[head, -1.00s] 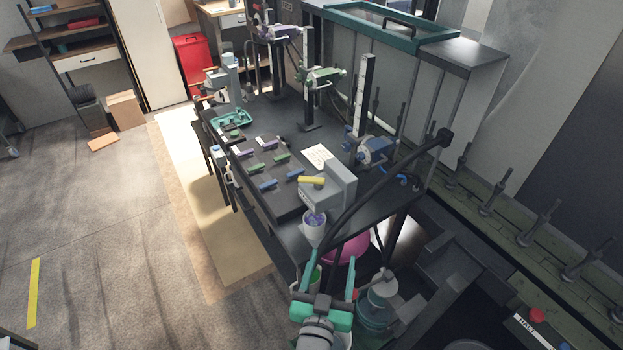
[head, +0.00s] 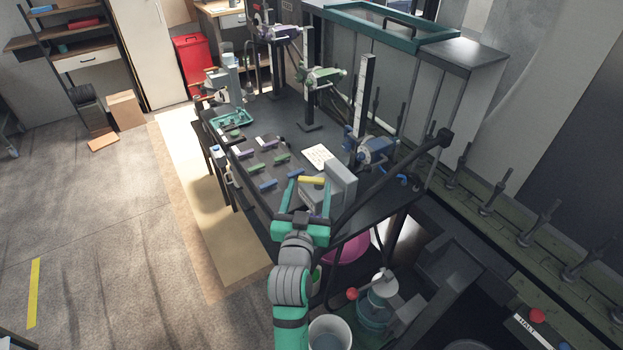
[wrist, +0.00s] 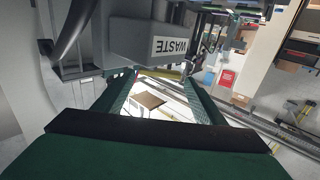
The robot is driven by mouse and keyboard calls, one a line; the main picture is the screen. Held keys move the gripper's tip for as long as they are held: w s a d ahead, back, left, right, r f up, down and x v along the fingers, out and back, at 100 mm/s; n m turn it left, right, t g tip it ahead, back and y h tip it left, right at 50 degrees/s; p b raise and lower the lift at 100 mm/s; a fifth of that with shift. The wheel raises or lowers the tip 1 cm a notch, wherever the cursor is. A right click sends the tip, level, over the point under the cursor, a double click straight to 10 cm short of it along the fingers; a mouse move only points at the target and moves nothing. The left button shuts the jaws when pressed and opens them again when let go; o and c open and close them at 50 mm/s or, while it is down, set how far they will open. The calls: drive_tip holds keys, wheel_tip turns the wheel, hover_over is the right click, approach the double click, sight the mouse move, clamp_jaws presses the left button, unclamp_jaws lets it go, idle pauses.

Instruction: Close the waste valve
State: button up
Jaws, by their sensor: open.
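The waste valve is a grey box (head: 343,180) with a yellow lever (head: 312,180) on its top, at the near end of the dark bench. In the wrist view a grey box (wrist: 135,38) labelled WASTE fills the upper middle, close in front of me. My gripper (head: 310,189) is open, its two teal fingers reaching up the near side of the box. In the head view the yellow lever shows between the fingertips; I cannot tell whether they touch it. The fingers (wrist: 160,77) hold nothing in the wrist view, just below the WASTE box. My gripper hides the box's lower front.
Coloured blocks lie on the bench (head: 262,208) to the left of the box. A black bent arm (head: 400,165) passes close on the right. A magenta round vessel (head: 350,248), a red knob (head: 352,294) and a white bucket (head: 330,331) are below.

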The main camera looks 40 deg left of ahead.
sight(311, 182)
drive_tip(key=x, duration=0.3)
drive_tip(key=shift+d, duration=0.15)
drive_tip(key=shift+w+a, duration=0.5)
drive_tip(key=shift+w, duration=0.15)
drive_tip(key=shift+w, duration=0.15)
drive_tip(key=c, duration=0.8)
drive_tip(key=shift+o, duration=0.2)
